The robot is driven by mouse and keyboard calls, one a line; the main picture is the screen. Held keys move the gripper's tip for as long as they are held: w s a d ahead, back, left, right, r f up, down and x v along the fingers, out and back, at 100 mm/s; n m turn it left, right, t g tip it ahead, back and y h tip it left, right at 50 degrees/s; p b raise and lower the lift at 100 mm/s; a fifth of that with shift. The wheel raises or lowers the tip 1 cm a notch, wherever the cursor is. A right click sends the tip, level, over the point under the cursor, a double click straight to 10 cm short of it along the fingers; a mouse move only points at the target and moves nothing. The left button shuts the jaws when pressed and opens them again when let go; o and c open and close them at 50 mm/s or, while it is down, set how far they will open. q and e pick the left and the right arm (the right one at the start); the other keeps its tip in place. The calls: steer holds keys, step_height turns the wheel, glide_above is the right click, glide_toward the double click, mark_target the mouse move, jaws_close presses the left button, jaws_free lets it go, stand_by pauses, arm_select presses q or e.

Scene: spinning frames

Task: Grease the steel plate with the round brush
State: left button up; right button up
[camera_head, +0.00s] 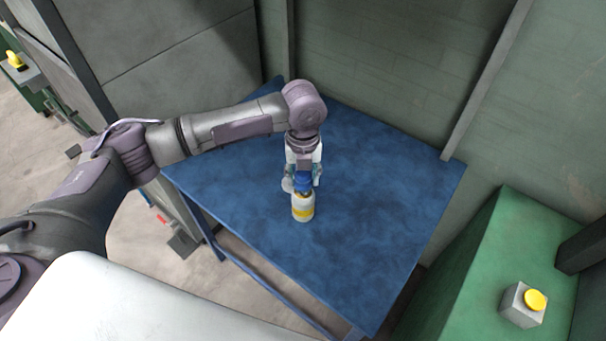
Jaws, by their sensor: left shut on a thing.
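My left gripper (303,184) points down over the blue table and is shut on a small blue thing (303,181). This blue part sits right at the top of a white container with a yellow band (303,208), which appears upright on the table. I cannot tell whether the blue part is the brush's handle or the container's top. A pale round thing (287,185) shows just left of the gripper, partly hidden by it. I cannot make out the steel plate or any bristles. My right gripper is not in view.
The blue table (380,220) is otherwise bare, with free room right of and in front of the container. Grey walls (390,60) close it off behind. A green cabinet (500,250) with a yellow-button box (524,304) stands at the right.

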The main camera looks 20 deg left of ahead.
mark_target(303, 172)
arm_select(q)
steer(key=shift+f, duration=0.55)
stand_by(0.4)
stand_by(0.5)
steer(key=shift+s+f, duration=0.15)
stand_by(1.4)
steer(key=shift+p, duration=0.3)
step_height(303, 172, up, 7)
steer(key=p, duration=0.7)
steer(key=shift+r+p, duration=0.2)
steer(key=shift+p, duration=0.1)
